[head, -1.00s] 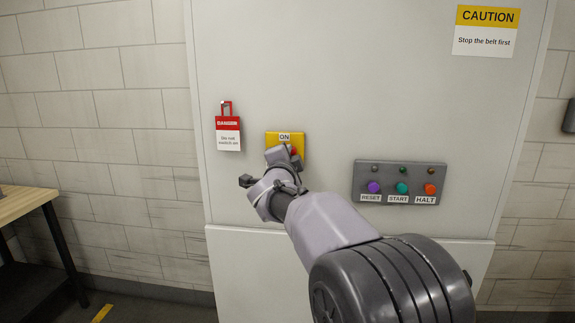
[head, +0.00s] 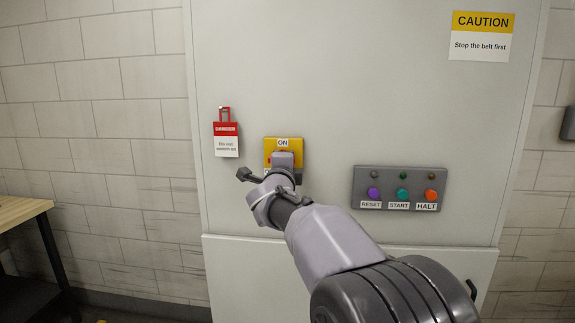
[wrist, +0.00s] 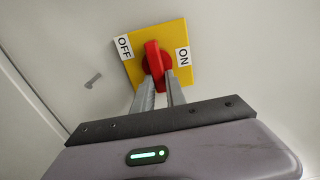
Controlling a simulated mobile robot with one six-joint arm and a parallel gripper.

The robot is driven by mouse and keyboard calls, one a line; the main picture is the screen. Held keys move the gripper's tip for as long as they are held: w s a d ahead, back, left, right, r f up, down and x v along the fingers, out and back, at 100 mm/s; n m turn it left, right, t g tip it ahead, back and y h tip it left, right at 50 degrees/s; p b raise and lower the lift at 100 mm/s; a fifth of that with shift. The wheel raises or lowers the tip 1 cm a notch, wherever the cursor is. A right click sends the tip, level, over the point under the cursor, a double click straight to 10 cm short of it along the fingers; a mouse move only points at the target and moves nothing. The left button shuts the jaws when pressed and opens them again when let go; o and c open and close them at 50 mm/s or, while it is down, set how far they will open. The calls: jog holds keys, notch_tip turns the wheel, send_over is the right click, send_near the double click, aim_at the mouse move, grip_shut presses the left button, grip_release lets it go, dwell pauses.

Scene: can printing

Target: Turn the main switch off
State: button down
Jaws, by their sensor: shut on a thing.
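The main switch is a red rotary handle (wrist: 153,62) on a yellow plate (head: 297,147), beside a grey-white panel's tag. In the wrist view the plate has an OFF label (wrist: 123,47) at its left and an ON label (wrist: 183,57) at its right. The handle stands upright in that view, across the line between the labels, pointing squarely at neither. My gripper (wrist: 160,82) is shut on the handle, one finger on each side. In the head view my gripper hides most of the handle, and the ON label (head: 283,143) shows at the plate's top.
A red and white danger tag (head: 226,139) hangs left of the switch. A grey button box (head: 400,188) with RESET, START and HALT is at the right. A caution sign (head: 481,36) is at upper right. A table (head: 22,210) stands at far left.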

jog(key=c, duration=1.4)
grip_release()
jog(key=shift+o, duration=0.2)
jog(key=s, duration=1.7)
jog(key=shift+s+a, duration=0.25)
jog(key=shift+a, duration=0.05)
